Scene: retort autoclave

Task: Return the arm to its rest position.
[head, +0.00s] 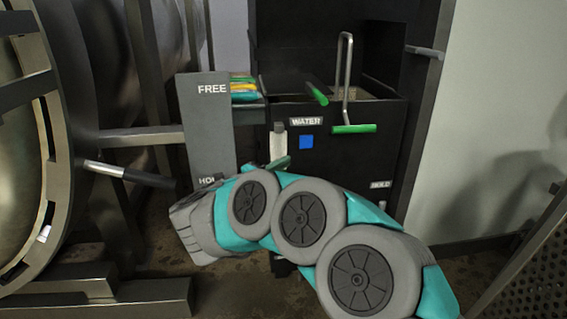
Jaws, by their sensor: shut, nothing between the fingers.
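My arm, teal and grey with round joint covers, reaches in from the lower right and lies folded low across the head view. Its grey end, my gripper (190,222), points left, in front of the lower part of the grey panel marked FREE (207,125). It appears shut and empty. The fingertips are hard to make out at this angle. The arm hides the lower front of the black cabinet (345,150) and part of the panel's lower label.
A large round metal vessel (20,170) with a black-handled lever (130,174) stands left. A perforated metal piece (535,270) is lower right. Some floor (250,292) is clear.

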